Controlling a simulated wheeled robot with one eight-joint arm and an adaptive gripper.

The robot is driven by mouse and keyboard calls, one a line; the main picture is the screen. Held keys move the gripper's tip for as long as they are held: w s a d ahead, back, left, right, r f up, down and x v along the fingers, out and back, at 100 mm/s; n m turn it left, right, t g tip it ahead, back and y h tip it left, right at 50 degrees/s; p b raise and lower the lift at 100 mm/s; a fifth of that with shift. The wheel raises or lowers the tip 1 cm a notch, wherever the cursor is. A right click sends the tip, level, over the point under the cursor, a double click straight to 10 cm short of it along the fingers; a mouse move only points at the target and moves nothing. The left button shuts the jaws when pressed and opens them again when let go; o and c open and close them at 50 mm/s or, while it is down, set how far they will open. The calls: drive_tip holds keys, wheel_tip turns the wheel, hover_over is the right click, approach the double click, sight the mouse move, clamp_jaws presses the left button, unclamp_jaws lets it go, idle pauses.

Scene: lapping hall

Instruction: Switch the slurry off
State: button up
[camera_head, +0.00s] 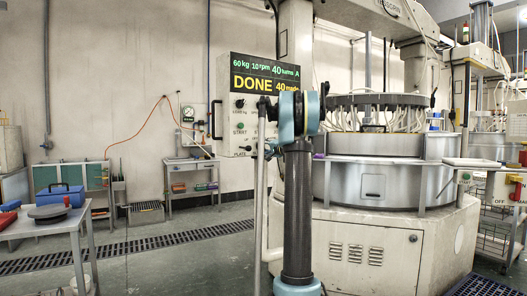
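The control panel (230,98) stands left of centre; its display reads 60kg, 10rpm, 40turns A, DONE and 40 made. Below are a load knob (239,104), a green start button (240,126) and a control marked plate, partly covered by my arm. The lapping machine (370,180) stands behind and to the right. At the right edge a box with OFF and MAN lettering (510,190) is cut by the frame, with a red part (523,158) above it. No slurry label is readable. My arm rises in front of the panel; I cannot make out my gripper.
A side table (75,222) with a blue toolbox (60,195) and a dark disc (48,211) stands at left. A small bench (190,163) is against the wall. A floor drain grate (130,247) crosses the floor. Floor between table and machine is clear.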

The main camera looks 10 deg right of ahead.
drive_tip(key=shift+f+n, duration=0.1)
drive_tip(key=shift+n, duration=0.7)
drive_tip(key=o, duration=1.1)
drive_tip(key=shift+w, duration=0.1)
drive_tip(key=shift+c, duration=0.2)
drive_tip(key=v, duration=1.2)
